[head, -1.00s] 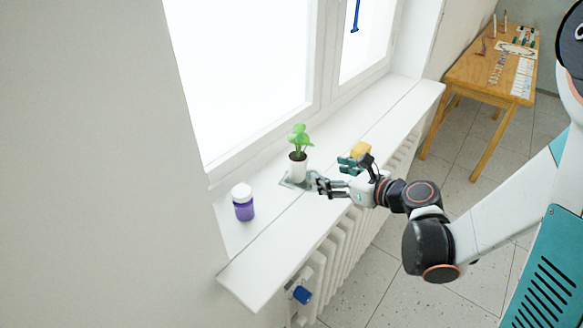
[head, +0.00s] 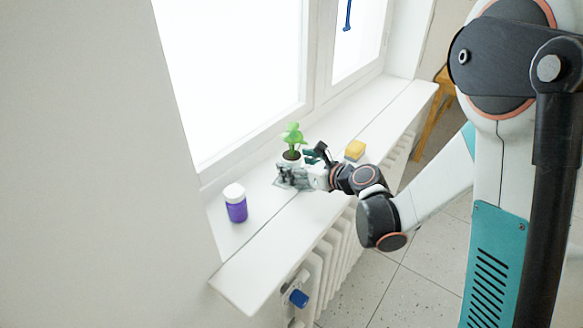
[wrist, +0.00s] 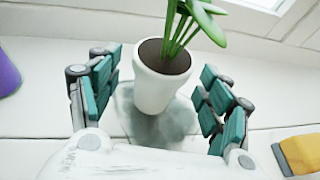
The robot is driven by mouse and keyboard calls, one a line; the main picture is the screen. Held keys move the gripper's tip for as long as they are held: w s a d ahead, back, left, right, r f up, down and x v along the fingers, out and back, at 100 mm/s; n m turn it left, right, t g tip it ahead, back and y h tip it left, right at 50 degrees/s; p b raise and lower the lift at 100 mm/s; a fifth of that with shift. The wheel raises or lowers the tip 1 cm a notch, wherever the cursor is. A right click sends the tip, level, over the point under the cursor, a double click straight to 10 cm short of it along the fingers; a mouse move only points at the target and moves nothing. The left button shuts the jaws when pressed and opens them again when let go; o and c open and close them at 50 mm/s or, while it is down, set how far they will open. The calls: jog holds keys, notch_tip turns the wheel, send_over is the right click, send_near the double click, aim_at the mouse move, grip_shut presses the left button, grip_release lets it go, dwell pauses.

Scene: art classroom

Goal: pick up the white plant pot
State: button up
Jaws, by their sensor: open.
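The white plant pot (wrist: 153,88) holds dark soil and a green plant (wrist: 190,22), and stands upright on the windowsill. In the wrist view it sits between the two open teal-padded fingers of my gripper (wrist: 160,100), with a visible gap on each side. In the head view my gripper (head: 291,175) is at the pot from the right and hides most of it; the pot's rim (head: 291,158) and the plant (head: 291,137) show above the fingers. A grey patch (wrist: 170,122) lies on the sill under the pot.
A purple jar with a white lid (head: 236,203) stands on the sill to the left. The window is behind the pot, and a radiator (head: 335,240) is below the sill (head: 262,262).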

jog(key=x, duration=0.2)
jog(key=shift+w+a+f, duration=0.1)
jog(key=shift+w+a, duration=0.05)
jog(key=shift+w, duration=0.05)
jog(key=shift+s, duration=0.1)
jog(key=shift+c, duration=0.6)
jog(key=c, duration=1.2)
jog(key=shift+c, duration=0.2)
